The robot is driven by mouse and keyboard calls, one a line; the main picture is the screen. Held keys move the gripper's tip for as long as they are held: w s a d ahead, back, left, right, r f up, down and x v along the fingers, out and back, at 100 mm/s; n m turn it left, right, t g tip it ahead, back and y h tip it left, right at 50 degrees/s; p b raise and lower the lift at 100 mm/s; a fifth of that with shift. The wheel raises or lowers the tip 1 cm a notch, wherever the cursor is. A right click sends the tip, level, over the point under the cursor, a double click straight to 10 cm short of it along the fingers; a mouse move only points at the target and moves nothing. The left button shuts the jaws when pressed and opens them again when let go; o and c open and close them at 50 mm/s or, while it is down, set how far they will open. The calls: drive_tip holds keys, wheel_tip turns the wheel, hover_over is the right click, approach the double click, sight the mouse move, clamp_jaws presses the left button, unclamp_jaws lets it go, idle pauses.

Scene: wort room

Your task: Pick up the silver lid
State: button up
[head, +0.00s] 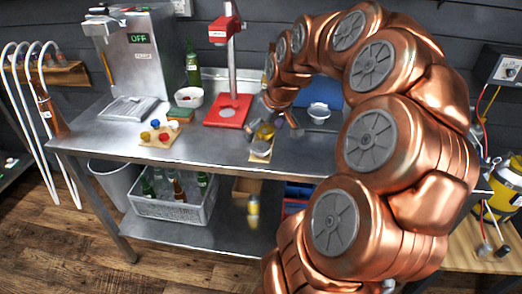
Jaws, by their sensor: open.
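A small round silver lid (260,149) lies flat near the front edge of the steel bench, on what looks like a light mat. A jar with yellow contents (265,132) stands just behind it. My gripper (277,118) is at the end of my copper-coloured arm, above and behind the jar and the lid. It is open and apart from the lid. The gripper is small in view and partly merged with the objects behind it, so its fingertips are hard to make out.
A red press (224,110) stands behind the lid. A wooden tray with coloured caps (160,133) is to the left. A grey crate of bottles (174,206) sits on the lower shelf. Bare steel lies left of the lid.

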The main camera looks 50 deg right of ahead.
sight(261, 147)
drive_tip(key=shift+d+p+x, duration=0.25)
drive_tip(key=shift+p+x, duration=0.15)
drive_tip(key=shift+x, duration=0.9)
drive_tip(key=shift+d+p+x, duration=0.3)
drive_tip(key=shift+p+x, duration=0.15)
drive_tip(key=shift+x, duration=0.85)
drive_tip(key=shift+d+p+x, duration=0.25)
drive_tip(key=shift+p+x, duration=0.15)
drive_tip(key=shift+x, duration=0.95)
drive_tip(key=shift+s, duration=0.15)
drive_tip(key=c, duration=0.8)
